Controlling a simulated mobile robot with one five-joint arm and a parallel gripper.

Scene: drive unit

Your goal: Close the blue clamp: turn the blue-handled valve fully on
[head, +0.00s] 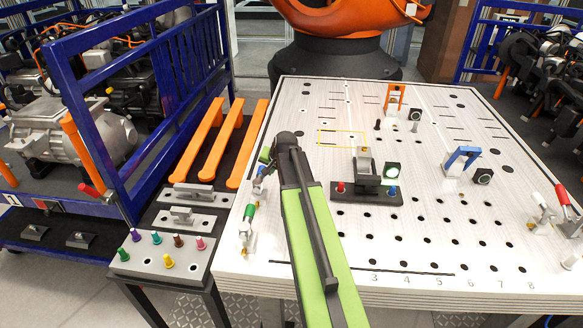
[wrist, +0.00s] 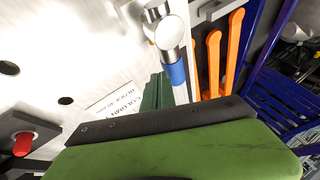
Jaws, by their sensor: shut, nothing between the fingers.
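The blue handle (wrist: 176,73) shows in the wrist view, with silver metal cylinders (wrist: 169,32) above it in the picture, at the table's edge. A small clamp (head: 258,183) stands at the table's left edge in the head view, partly hidden by my arm; I cannot make out its handle clearly there. My gripper (head: 267,155) is over the left edge of the table, close to that clamp. In the wrist view its dark green fingers (wrist: 157,92) are together and empty, just left of the blue handle. I cannot tell whether they touch it.
A green-handled clamp (head: 248,214) stands nearer on the same edge. A black fixture (head: 366,190) with red and blue knobs stands right of my arm. A red-handled clamp (head: 563,195) is at the far right. Orange bars (head: 212,140) and a blue rack (head: 130,110) lie left.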

